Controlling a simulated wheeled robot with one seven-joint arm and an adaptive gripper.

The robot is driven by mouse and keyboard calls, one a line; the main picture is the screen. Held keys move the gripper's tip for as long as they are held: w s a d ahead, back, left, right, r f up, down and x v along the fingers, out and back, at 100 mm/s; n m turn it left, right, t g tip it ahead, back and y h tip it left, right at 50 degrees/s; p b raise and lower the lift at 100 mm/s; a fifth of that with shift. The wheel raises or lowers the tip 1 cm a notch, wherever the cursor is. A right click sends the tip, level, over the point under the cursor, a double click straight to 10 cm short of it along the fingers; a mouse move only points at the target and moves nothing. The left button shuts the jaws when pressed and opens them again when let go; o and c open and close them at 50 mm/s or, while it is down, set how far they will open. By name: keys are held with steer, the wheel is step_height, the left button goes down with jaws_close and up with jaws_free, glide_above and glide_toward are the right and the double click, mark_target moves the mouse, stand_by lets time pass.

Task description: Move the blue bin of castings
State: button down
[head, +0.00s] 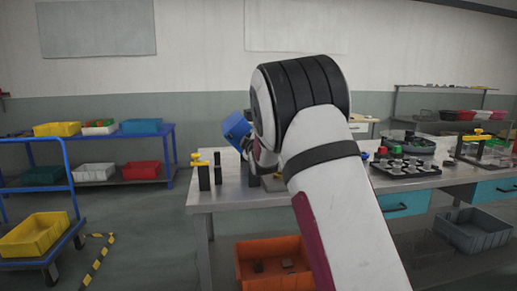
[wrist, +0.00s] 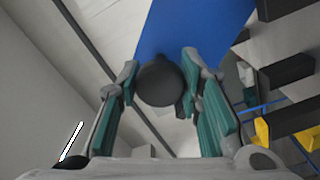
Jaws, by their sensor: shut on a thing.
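In the wrist view my gripper (wrist: 160,75) is shut on a dark round knob (wrist: 160,84). A flat blue piece (wrist: 195,28) lies right behind the knob and seems joined to it. In the head view a tilted blue piece (head: 236,131) shows at the left of my arm, above the table's left end; it is likely the same one. My fingers are hidden behind my arm there. A blue bin (head: 142,126) stands on the top shelf of the blue rack at the left back, far from my gripper. Its contents cannot be seen.
The steel table (head: 232,197) carries yellow-topped black fixtures (head: 201,170) at its left and a tray of small parts (head: 405,167). An orange bin (head: 262,262) sits below it.

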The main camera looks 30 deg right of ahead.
steer(key=a+f+n+b, duration=0.1)
steer(key=a+n, duration=0.1)
steer(key=w+a+f+n+b, duration=0.1)
steer(key=a+n, duration=0.1)
steer(key=a+f+n+b, duration=0.1)
steer(key=a+n+b, duration=0.1)
steer(key=shift+w+f, duration=0.1)
steer(key=shift+w, duration=0.3)
steer(key=shift+w+a+f+n+b, duration=0.15)
steer(key=shift+a+f+n, duration=0.2)
steer(key=shift+n, duration=0.3)
steer(key=shift+a+f+n+b, duration=0.2)
steer(key=shift+a+f+n, duration=0.1)
steer(key=shift+f+n, duration=0.25)
steer(key=shift+w+a+f+n+b, duration=0.15)
steer(key=shift+a+f+n, duration=0.2)
steer(key=shift+n, duration=0.35)
steer(key=c, duration=1.1)
jaws_free()
steer(key=shift+f, duration=0.1)
steer(key=shift+s, duration=0.15)
steer(key=v, duration=1.1)
steer(key=shift+s, duration=0.35)
steer(key=shift+a, duration=0.1)
